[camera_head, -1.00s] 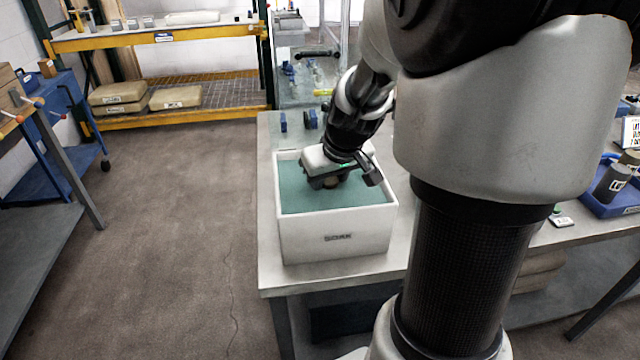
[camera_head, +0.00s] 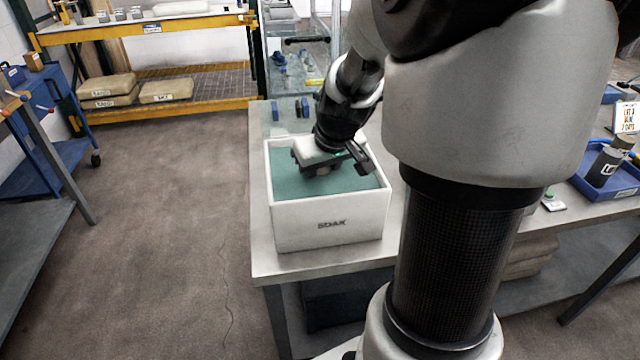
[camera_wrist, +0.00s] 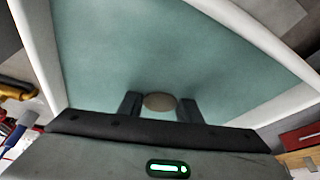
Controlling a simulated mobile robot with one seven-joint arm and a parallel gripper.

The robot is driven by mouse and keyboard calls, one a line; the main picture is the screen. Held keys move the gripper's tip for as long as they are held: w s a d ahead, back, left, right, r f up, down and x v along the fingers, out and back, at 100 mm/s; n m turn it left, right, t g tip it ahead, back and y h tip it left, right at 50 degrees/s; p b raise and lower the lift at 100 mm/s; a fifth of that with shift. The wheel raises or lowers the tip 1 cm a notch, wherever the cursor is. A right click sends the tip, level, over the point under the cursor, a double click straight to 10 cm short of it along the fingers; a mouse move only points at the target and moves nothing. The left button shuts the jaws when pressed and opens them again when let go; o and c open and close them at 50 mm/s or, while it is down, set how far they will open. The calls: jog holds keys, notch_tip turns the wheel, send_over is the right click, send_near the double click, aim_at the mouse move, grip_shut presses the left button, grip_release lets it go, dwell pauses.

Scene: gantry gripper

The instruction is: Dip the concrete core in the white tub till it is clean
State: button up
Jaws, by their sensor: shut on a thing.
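My gripper (camera_head: 320,171) is over the tub, pointing down. In the wrist view my gripper (camera_wrist: 160,106) is shut on the concrete core (camera_wrist: 159,101), whose round tan-grey end shows between the two dark fingers. The core's lower part is hidden, and I cannot tell how deep it sits in the liquid. Its surface is too small to judge for dirt.
The metal bench (camera_head: 262,240) carries small blue items (camera_head: 304,107) behind the tub and a blue tray (camera_head: 612,185) with a dark bottle at right. A yellow-edged shelf (camera_head: 190,108) and a blue cart (camera_head: 50,130) stand at left. The floor between is clear.

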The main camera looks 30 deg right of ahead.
dwell(0.4)
jog(key=shift+f+b, duration=0.3)
jog(key=shift+b, duration=0.2)
jog(key=shift+r, duration=0.15)
jog(key=shift+r, duration=0.3)
jog(key=shift+p, duration=0.3)
notch_tip(320, 180, up, 14)
jog(key=p, duration=1)
dwell(1.1)
